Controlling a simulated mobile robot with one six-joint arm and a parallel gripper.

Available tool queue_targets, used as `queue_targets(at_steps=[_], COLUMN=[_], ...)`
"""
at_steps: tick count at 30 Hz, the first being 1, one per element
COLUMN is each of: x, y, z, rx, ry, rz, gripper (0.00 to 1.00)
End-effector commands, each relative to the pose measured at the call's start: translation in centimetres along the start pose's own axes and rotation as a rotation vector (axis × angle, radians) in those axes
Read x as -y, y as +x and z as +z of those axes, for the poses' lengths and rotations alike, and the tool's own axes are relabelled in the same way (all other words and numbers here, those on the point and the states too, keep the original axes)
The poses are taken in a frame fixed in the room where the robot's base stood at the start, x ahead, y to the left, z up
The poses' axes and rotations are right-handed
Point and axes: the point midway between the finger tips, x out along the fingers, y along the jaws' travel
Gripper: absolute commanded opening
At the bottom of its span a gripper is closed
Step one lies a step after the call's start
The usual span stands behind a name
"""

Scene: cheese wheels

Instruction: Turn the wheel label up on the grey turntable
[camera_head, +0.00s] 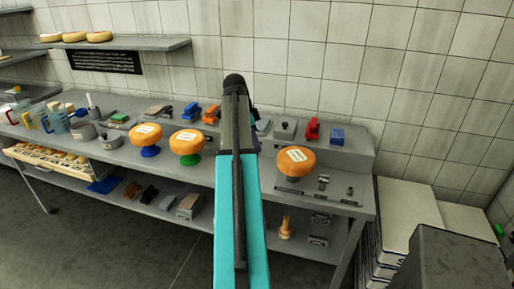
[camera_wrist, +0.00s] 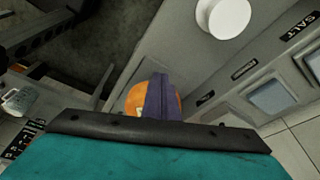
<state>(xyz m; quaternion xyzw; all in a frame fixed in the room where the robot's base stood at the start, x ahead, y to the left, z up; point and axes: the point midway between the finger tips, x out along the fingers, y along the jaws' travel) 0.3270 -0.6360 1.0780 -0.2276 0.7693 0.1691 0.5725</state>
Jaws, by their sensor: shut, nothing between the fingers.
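Three orange cheese wheels stand on the bench in the head view. The right wheel (camera_head: 308,166) has a white label (camera_head: 296,154) showing on its upper face; its stand beneath is mostly hidden and looks grey. The left wheel (camera_head: 146,137) is on a blue turntable (camera_head: 150,152), and the middle wheel (camera_head: 185,148) is on a green turntable (camera_head: 190,160); both show pale labels on top. My gripper (camera_wrist: 160,80) is shut and empty in the wrist view. Its purple fingers cover part of an orange wheel (camera_wrist: 134,99); which wheel is unclear.
Several small coloured items, including a red one (camera_head: 312,129) and a blue one (camera_head: 337,136), stand on the raised back ledge. Jugs and grey pots crowd the left end. A shelf (camera_head: 120,45) hangs above. White stacked boxes (camera_head: 408,215) stand at the right.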

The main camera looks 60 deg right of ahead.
Motion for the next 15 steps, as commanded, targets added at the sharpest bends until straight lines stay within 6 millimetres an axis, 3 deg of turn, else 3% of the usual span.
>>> queue_targets(at_steps=[8, 11, 15], x=[0.0, 0.0, -0.2], y=[0.2, 0.8, 2.5], z=[0.3, 1.2, 4.3], rx=[0.001, 0.003, 0.011], ry=[-0.007, -0.032, -0.116], rz=[0.001, 0.003, 0.009], gripper=[0.00, 0.00, 0.00])
